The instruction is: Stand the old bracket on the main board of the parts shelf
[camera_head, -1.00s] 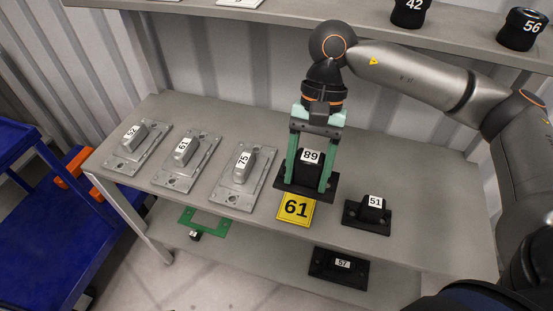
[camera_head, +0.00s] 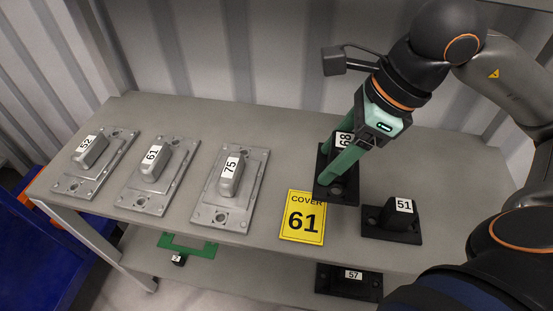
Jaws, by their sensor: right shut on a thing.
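My right gripper (camera_head: 337,160) reaches down from the upper right and is shut on a black bracket (camera_head: 342,191), a block on a flat base plate. The bracket is at the main board (camera_head: 290,140) of the grey parts shelf, behind and right of the yellow sign. It looks upright, with its plate close to the board; I cannot tell whether it touches. The fingers hide part of the block. My left gripper is not in view.
Grey covers 52 (camera_head: 94,160), 61 (camera_head: 157,175) and 75 (camera_head: 232,188) lie on the board's left. A yellow "COVER 61" sign (camera_head: 303,218) lies at the front. Black bracket 51 (camera_head: 392,220) stands close on the right. Bracket 57 (camera_head: 350,281) and a green frame (camera_head: 188,246) are below.

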